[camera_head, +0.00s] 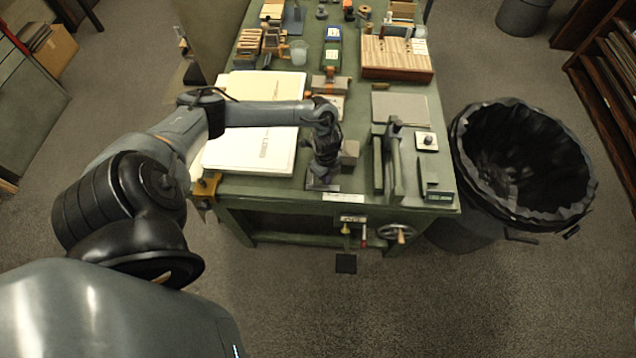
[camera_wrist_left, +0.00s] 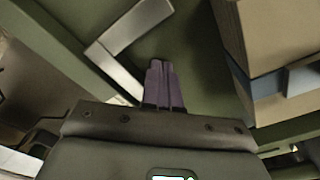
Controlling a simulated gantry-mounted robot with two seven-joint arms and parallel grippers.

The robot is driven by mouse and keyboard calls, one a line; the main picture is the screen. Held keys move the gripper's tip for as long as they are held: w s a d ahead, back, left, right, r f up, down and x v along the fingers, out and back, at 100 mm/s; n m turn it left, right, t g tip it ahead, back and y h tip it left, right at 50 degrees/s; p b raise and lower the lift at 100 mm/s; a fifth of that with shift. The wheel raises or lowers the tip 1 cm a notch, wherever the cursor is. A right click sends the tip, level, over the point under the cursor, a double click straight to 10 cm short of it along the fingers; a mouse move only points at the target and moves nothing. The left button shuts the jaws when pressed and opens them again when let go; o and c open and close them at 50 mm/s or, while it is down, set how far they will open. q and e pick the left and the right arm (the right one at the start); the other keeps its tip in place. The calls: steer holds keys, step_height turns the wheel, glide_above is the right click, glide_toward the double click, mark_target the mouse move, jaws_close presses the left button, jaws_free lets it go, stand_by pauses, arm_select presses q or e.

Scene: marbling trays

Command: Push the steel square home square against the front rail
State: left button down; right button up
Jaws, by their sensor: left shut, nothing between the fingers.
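The steel square (camera_wrist_left: 106,67) is a bright L-shaped piece lying flat on the green bench top in the left wrist view. One leg runs along the front rail (camera_wrist_left: 62,40), close beside it; the other reaches away from it. I cannot tell whether square and rail touch. In the head view the square shows small at the bench's front edge, partly hidden by my gripper. My left gripper (camera_wrist_left: 160,68) is shut and empty, fingertips low inside the L, beside the leg along the rail; contact is unclear. It also shows in the head view (camera_head: 324,176). My right gripper is out of view.
A tan block with a blue band (camera_wrist_left: 285,82) stands just right of my fingers in the wrist view. In the head view, white sheets (camera_head: 250,150) lie left, a tall metal tool (camera_head: 393,160) stands right, and a black-lined bin (camera_head: 520,165) is beside the bench.

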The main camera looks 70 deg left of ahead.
arm_select(q)
steer(key=shift+r+p, duration=0.1)
steer(key=shift+p, duration=0.25)
steer(key=shift+s+d+p, duration=0.15)
steer(key=shift+d+p, duration=0.1)
steer(key=shift+p, duration=0.05)
stand_by(0.7)
steer(key=shift+s+d+p, duration=0.15)
steer(key=shift+d+p, duration=0.2)
stand_by(0.4)
stand_by(0.3)
step_height(320, 180, up, 2)
steer(key=shift+a+r+p, duration=0.1)
steer(key=shift+p, duration=0.9)
steer(key=shift+w+a+r+p, duration=0.15)
steer(key=shift+a+r+p, duration=0.05)
steer(key=shift+r+p, duration=0.5)
steer(key=shift+w+a+r+p, duration=0.1)
steer(key=shift+a+r+p, duration=0.05)
steer(key=shift+r+p, duration=0.55)
